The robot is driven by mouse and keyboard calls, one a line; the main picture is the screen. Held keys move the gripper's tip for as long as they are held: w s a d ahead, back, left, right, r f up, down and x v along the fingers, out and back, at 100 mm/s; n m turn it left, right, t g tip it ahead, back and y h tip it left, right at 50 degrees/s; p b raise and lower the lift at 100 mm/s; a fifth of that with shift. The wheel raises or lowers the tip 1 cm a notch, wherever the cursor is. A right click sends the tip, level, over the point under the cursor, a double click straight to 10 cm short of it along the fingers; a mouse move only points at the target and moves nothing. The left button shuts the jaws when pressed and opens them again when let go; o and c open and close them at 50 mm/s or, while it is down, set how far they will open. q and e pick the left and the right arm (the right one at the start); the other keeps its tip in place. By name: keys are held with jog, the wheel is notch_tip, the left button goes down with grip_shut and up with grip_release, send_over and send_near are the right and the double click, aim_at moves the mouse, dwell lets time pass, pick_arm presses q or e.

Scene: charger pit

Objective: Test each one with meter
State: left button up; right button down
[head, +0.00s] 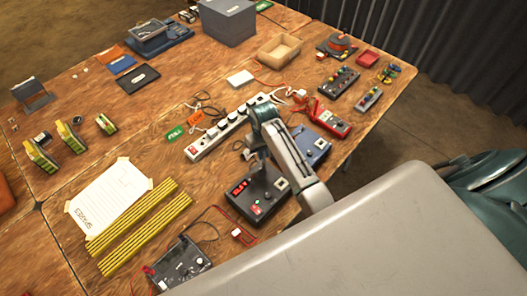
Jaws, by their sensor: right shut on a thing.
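My right gripper (259,160) points down just behind and above this box. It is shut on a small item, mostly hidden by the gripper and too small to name. A white power strip (207,143) with dark plugs lies behind it. A blue-grey box (318,145) and a red device (328,119) are to the right. My left gripper is not in view.
A taped paper sheet (108,195) and yellow strips (128,222) lie at the left. A dark device with cables (180,263) is at the front edge. Bare wood lies left of the strip.

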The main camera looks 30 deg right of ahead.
jog(key=shift+f, duration=0.7)
dwell(0.9)
jog(key=c, duration=1)
grip_release()
jog(key=shift+r, duration=3.75)
